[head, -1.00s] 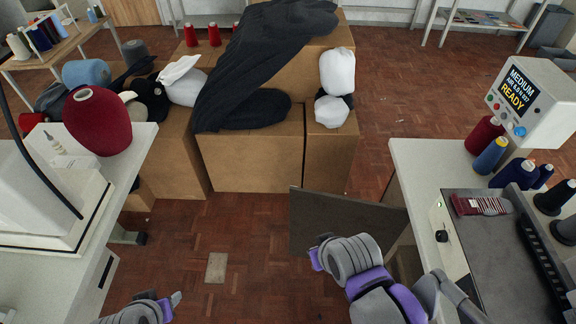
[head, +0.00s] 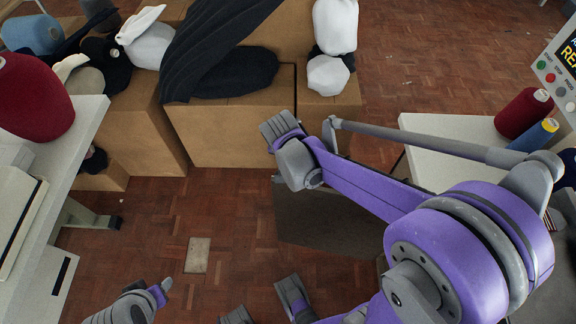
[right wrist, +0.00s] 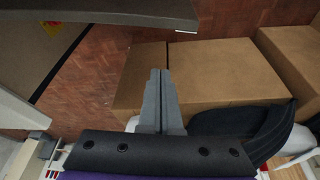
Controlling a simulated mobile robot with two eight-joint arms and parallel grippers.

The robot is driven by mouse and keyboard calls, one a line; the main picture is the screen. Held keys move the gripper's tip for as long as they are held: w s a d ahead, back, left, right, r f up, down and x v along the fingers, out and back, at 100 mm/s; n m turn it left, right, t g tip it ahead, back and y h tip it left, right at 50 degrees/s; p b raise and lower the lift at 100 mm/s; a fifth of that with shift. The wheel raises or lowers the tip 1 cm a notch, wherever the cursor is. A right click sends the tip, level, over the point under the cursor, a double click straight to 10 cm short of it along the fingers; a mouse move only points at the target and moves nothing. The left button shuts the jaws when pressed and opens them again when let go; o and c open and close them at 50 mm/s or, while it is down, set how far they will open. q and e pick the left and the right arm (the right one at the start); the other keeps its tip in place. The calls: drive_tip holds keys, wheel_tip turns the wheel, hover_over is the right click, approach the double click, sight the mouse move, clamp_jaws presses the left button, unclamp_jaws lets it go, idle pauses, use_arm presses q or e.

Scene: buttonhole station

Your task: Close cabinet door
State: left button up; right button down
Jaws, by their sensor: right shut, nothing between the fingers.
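The dark grey cabinet door (head: 325,228) stands open, sticking out leftward from the white-topped cabinet (head: 455,130) on the right in the head view. My raised right arm covers its upper edge and right side. A dark panel at the top of the right wrist view (right wrist: 100,12) looks like the door. My right gripper (right wrist: 160,75) is shut and empty in that view, with the panel's edge above it and no visible contact. Its fingers are hidden in the head view.
Cardboard boxes (head: 225,135) with dark cloth (head: 225,60) and white bundles stand ahead. A white table (head: 60,180) with a red cone (head: 35,98) is on the left. Thread cones (head: 525,112) stand on the right cabinet. Floor is clear between the tables.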

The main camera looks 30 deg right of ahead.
wheel_tip(320, 180, down, 7)
drive_tip(key=s+a+b, duration=0.1)
drive_tip(key=shift+f+b, duration=0.15)
drive_tip(key=shift+b, duration=0.15)
drive_tip(key=shift+s+a, duration=0.1)
idle(0.3)
